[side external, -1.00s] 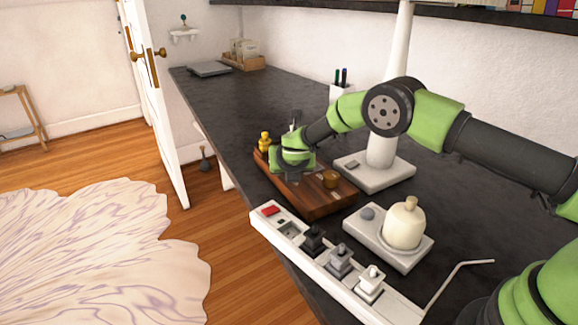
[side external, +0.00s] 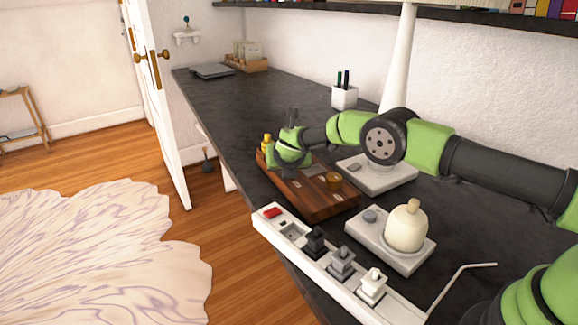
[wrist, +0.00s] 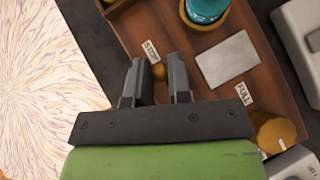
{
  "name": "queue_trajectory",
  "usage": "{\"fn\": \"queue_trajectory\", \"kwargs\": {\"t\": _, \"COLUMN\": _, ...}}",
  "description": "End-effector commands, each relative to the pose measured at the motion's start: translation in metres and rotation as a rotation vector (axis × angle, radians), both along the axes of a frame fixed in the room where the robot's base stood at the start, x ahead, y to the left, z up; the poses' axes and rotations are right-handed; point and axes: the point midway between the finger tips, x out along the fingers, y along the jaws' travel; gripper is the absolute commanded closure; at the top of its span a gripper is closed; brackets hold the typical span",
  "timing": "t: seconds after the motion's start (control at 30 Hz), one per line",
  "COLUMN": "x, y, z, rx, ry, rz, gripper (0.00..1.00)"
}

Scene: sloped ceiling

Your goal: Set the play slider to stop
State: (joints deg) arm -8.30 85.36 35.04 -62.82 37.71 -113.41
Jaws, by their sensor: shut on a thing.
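A dark wooden board (side external: 325,207) lies on the counter, and its surface also shows in the wrist view (wrist: 190,75). A small brass slider knob (wrist: 158,72) sits between my fingertips, right beside a small label (wrist: 151,50) that seems to read STOP. A second label (wrist: 243,93) that seems to read FULL lies further right, beyond a pale grey plate (wrist: 228,60). My gripper (wrist: 159,78) is shut on the slider knob, low over the board. In the side view my gripper (side external: 286,176) is at the board's far left part, and its fingertips are hard to make out.
A round brass knob (side external: 333,181) stands on the board's right part. A yellow piece (side external: 267,141) is behind my gripper. A teal piece (wrist: 207,10) stands in a brass ring. A power strip (side external: 330,262) with plugs and a white base with a cream bottle (side external: 406,226) are nearer.

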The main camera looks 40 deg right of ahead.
Motion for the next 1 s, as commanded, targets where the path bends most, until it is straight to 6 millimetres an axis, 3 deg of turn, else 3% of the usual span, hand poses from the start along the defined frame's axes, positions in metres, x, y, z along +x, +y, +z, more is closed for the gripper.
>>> {"fn": "queue_trajectory", "kwargs": {"t": 0.43, "x": 0.004, "y": -0.0008, "z": 0.0011, "rx": 0.004, "ry": -0.002, "rz": 0.008, "gripper": 1.0}}
{"fn": "queue_trajectory", "kwargs": {"t": 0.47, "x": 0.004, "y": -0.0007, "z": 0.0011, "rx": 0.004, "ry": -0.002, "rz": 0.008, "gripper": 0.79}}
{"fn": "queue_trajectory", "kwargs": {"t": 0.57, "x": 0.0039, "y": -0.0005, "z": 0.001, "rx": 0.004, "ry": -0.002, "rz": 0.008, "gripper": 0.56}}
{"fn": "queue_trajectory", "kwargs": {"t": 1.0, "x": 0.0016, "y": 0.0011, "z": 0.0037, "rx": 0.003, "ry": 0.001, "rz": 0.006, "gripper": 0.55}}
